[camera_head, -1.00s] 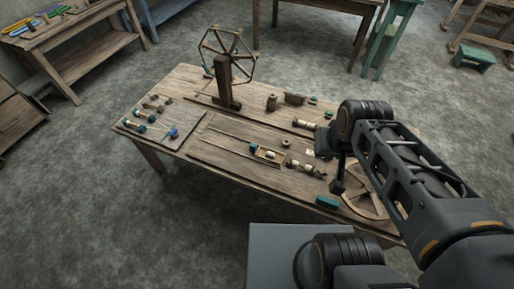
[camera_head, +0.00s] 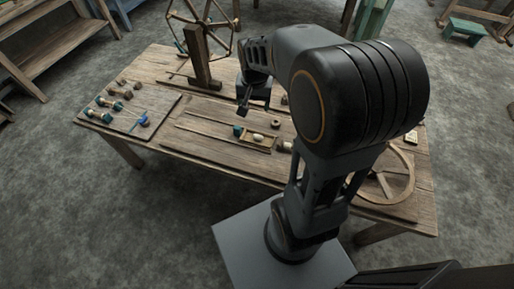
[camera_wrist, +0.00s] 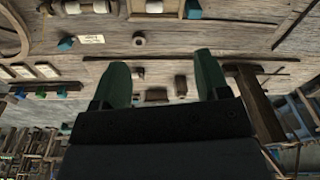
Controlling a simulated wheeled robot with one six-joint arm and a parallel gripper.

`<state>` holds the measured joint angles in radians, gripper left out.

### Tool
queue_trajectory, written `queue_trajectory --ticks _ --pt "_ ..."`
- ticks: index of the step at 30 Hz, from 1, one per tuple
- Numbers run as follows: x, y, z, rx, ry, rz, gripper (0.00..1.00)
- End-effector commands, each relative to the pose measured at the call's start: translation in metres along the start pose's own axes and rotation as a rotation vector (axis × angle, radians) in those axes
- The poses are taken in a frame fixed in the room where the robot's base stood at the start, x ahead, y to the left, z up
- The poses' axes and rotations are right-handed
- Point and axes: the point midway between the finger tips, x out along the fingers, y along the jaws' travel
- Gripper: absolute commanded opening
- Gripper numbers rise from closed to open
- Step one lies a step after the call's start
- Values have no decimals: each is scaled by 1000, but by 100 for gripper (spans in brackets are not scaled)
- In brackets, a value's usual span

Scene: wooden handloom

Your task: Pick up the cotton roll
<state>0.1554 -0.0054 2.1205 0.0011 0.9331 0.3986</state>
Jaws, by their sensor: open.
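A cream roll (camera_head: 258,137), which looks like cotton, lies in a small shallow wooden tray (camera_head: 247,146) near the middle of the table. My gripper (camera_head: 255,107) is above the table, behind and apart from this tray, with its fingers open and empty. Pale rolls (camera_wrist: 154,6) show at the top edge there, beyond the fingertips; which one is the cotton roll I cannot tell. My arm hides part of the table's right side.
A wooden spoked wheel (camera_head: 203,22) on a post (camera_head: 201,60) stands left of my gripper. A board (camera_head: 150,105) with several spools is at the left. A round wooden frame (camera_head: 408,180) lies at the right end. Long thin sticks lie across the table.

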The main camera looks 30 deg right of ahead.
Motion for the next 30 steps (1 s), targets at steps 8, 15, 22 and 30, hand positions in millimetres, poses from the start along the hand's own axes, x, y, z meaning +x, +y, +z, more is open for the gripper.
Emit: queue_trajectory --ticks 8,15,22,30 --pt "95 10 -36 200 -72 41 69" --pt "138 14 -39 236 -85 49 69" --pt "174 16 -36 236 -83 48 69" --pt "189 17 -35 235 -81 47 69"
